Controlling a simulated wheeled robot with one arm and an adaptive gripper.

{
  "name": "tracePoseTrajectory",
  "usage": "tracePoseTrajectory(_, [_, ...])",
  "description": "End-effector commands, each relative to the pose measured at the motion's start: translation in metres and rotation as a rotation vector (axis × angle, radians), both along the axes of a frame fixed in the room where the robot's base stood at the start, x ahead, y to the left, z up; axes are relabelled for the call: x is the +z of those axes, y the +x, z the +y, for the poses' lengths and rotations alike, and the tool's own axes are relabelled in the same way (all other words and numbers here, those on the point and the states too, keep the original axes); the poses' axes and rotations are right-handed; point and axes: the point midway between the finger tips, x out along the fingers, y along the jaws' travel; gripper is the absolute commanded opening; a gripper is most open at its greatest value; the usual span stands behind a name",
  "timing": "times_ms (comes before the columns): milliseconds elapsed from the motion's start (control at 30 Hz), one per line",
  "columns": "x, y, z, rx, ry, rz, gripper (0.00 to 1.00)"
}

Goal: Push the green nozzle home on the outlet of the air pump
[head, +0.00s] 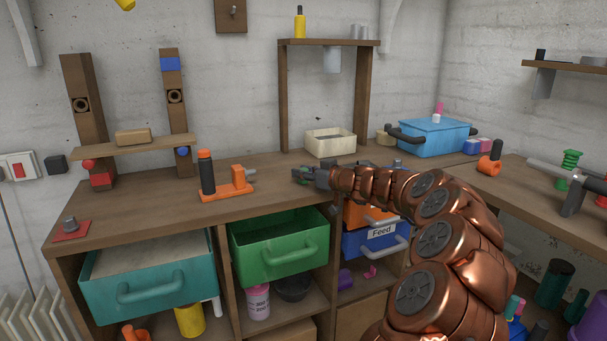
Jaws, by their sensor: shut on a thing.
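The air pump (226,192) stands on the wooden bench, left of my gripper. It has an orange base, an upright black cylinder with an orange top, and an orange block whose short pale outlet (251,172) points right. My gripper (301,174) is low over the bench, right of the outlet and apart from it. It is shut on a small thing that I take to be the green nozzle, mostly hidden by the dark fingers. The nozzle's exact tilt cannot be told.
A cream tray (330,145) stands behind my gripper, under a shelf frame (285,95). A blue crate (433,138) is at the back right. An open green drawer (280,238) and teal drawer (147,277) jut out below. The bench between pump and gripper is clear.

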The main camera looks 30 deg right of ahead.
Motion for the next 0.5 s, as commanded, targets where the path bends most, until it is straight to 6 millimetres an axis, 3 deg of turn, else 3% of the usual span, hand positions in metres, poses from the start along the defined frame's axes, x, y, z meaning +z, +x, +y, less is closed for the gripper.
tracePoseTrajectory(200, [-0.0044,0.0001,0.0002,0.000,0.000,0.000,0.00])
tracePoseTrajectory(233, [-0.0032,0.0001,0.0002,0.000,0.001,0.000,0.30])
tracePoseTrajectory(433, [-0.0028,0.0000,0.0001,0.000,0.001,0.000,0.51])
tracePoseTrajectory(500, [-0.0027,0.0001,0.0000,0.000,0.000,0.000,0.52])
